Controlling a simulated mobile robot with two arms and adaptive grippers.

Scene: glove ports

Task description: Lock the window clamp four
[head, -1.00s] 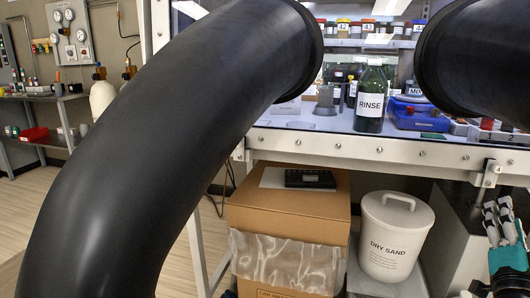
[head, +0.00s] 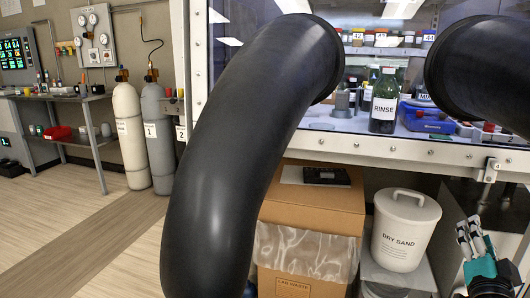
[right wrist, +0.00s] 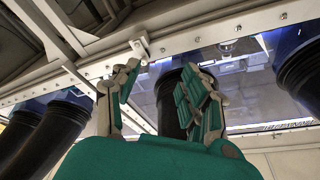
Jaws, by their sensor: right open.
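A metal clamp (head: 489,170) sits on the bottom rail of the glovebox window, at the right of the head view. No number can be read on it now. A narrow part hangs down below it. My right gripper (head: 470,226) is open and empty, below and slightly left of this clamp, apart from it. In the right wrist view the open fingers (right wrist: 160,78) point up towards the rail, and a small metal fitting (right wrist: 139,47) shows just beyond the left finger. I cannot tell whether it is the same clamp. My left gripper is not in view.
Two black glove sleeves (head: 252,150) (head: 490,70) stick out from the window. Below the rail stand a cardboard box (head: 312,205) and a white dry sand bucket (head: 404,230). Gas cylinders (head: 131,135) stand at the left. The floor at left is clear.

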